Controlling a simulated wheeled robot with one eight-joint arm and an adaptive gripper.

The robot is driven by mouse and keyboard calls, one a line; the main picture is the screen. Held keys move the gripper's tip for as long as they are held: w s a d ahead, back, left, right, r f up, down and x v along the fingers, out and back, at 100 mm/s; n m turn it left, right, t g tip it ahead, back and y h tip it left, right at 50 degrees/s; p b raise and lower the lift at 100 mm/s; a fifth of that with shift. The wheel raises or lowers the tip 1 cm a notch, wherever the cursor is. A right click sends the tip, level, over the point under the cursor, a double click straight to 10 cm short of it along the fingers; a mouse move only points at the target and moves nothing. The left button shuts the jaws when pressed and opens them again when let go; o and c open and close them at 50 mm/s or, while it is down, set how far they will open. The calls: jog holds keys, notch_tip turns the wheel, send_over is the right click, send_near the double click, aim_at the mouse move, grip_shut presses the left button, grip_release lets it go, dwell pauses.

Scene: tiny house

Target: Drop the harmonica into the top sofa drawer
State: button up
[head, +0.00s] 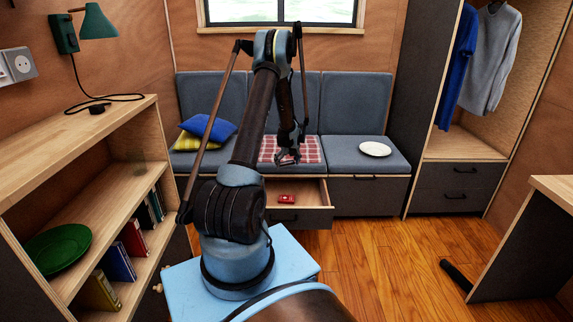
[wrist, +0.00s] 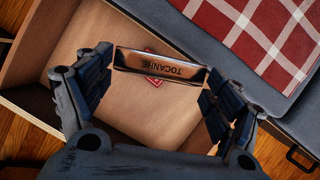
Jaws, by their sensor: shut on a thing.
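The harmonica (wrist: 160,66), a shiny brownish bar with lettering, is held between the fingers of my gripper (wrist: 158,72) in the wrist view. My gripper (head: 288,157) is shut on it, above the open sofa drawer (head: 312,192) and close to the sofa's front edge in the head view. I cannot make out the harmonica clearly in the head view. The drawer, with a light wood inside (wrist: 125,117), is pulled out below the seat. A small red object (head: 286,198) lies on its floor; the harmonica hides most of it in the wrist view.
A red checkered cloth (head: 308,151) lies on the seat behind the gripper. A white plate (head: 375,149) is on the right cushion, and blue and yellow pillows (head: 207,131) are at left. A wooden shelf unit (head: 75,130) stands at left.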

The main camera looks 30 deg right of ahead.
jog(key=shift+s+d+f, duration=0.1)
jog(key=shift+d+f, duration=0.1)
jog(key=shift+f, duration=2.75)
jog(key=o, duration=1)
jog(key=shift+c, duration=0.2)
jog(key=v, duration=1.2)
